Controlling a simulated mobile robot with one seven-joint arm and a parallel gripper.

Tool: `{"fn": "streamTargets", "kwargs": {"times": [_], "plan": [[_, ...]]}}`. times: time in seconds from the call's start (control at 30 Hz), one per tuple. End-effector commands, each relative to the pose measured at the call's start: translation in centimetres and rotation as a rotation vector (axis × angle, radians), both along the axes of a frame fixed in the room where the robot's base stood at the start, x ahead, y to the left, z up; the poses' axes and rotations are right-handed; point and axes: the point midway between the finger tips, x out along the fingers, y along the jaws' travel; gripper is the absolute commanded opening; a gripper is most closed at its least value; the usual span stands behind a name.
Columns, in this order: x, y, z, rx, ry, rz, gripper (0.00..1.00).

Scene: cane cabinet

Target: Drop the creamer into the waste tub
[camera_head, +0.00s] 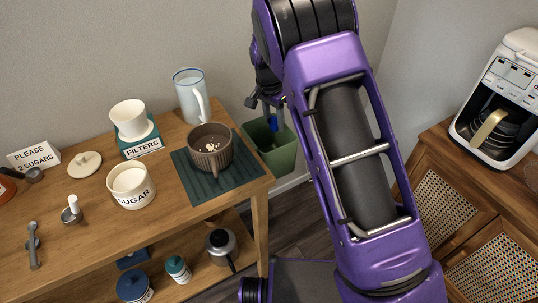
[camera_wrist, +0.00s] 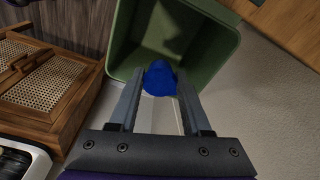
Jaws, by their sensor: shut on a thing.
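The creamer (camera_wrist: 160,78) is a small blue thing between my fingertips in the wrist view. My gripper (camera_wrist: 160,90) is shut on it. The green waste tub (camera_wrist: 222,50) lies beyond the fingers, its open mouth facing the camera, and the creamer shows against the opening near its rim. In the head view the waste tub (camera_head: 278,162) stands beside the right end of the wooden table. My gripper (camera_head: 268,108) is above it, and a bit of the blue creamer (camera_head: 273,124) shows at the tub's mouth. How deep the creamer sits relative to the rim is hard to tell.
The wooden table (camera_head: 95,222) holds a brown mug (camera_head: 210,148) on a dark mat, a white-and-blue pitcher (camera_head: 190,95), a sugar pot (camera_head: 131,186) and a filter holder (camera_head: 130,120). A cane cabinet (camera_head: 450,190) with a coffee maker (camera_head: 502,95) stands at the right.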

Motion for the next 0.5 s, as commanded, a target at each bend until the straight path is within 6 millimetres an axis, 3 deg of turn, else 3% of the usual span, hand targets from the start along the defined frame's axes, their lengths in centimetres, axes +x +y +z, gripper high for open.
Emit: {"fn": "streamTargets", "kwargs": {"times": [0.1,0.37,0.4,0.5], "plan": [[-0.01,-0.01,-1.16,0.001,0.001,0.000,0.00],[-0.02,-0.01,-1.21,0.000,0.000,0.000,0.00],[-0.02,-0.01,-1.21,0.000,0.000,0.000,0.50],[-0.02,-0.01,-1.21,0.000,0.000,0.000,0.68]]}}
